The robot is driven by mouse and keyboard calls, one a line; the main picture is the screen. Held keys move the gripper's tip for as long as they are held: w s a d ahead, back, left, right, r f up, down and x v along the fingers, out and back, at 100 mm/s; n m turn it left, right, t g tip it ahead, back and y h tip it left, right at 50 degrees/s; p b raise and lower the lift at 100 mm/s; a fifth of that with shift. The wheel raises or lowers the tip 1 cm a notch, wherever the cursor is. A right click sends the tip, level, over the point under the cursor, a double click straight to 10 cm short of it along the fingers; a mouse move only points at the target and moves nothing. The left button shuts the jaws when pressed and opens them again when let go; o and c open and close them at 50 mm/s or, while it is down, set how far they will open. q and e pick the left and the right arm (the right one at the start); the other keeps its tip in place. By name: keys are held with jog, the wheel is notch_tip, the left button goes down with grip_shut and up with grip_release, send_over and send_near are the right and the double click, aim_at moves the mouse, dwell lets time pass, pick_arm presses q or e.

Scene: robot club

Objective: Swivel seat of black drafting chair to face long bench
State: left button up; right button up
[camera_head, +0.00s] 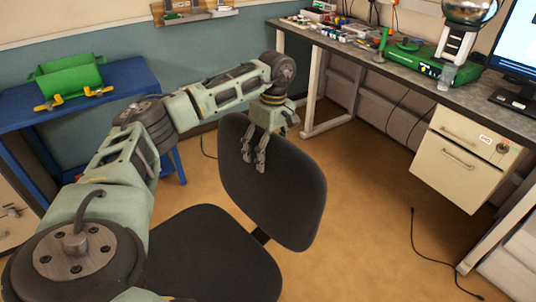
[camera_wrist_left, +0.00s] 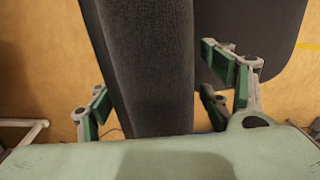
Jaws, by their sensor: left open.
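The black drafting chair stands on the floor in front of me. Its backrest (camera_head: 290,195) is upright, and its seat (camera_head: 210,255) lies on the near left side, facing away from the long bench (camera_head: 395,70) at the right. My left gripper (camera_head: 254,160) hangs over the backrest's upper edge, pointing down. In the left wrist view the backrest (camera_wrist_left: 150,60) stands between the open green-padded fingers (camera_wrist_left: 165,95), with a gap on the right side; contact on the left is unclear. The chair's base is hidden. My right gripper is out of view.
A blue table (camera_head: 120,75) with a green bin (camera_head: 68,80) stands at the left. A drawer cabinet (camera_head: 465,155) hangs under the bench. A black cable (camera_head: 430,250) lies on the floor at the right. The floor between chair and bench is otherwise clear.

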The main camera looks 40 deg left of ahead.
pick_arm(q)
jog(key=shift+f, duration=0.7)
jog(key=c, duration=1.7)
jog(key=shift+a, duration=0.15)
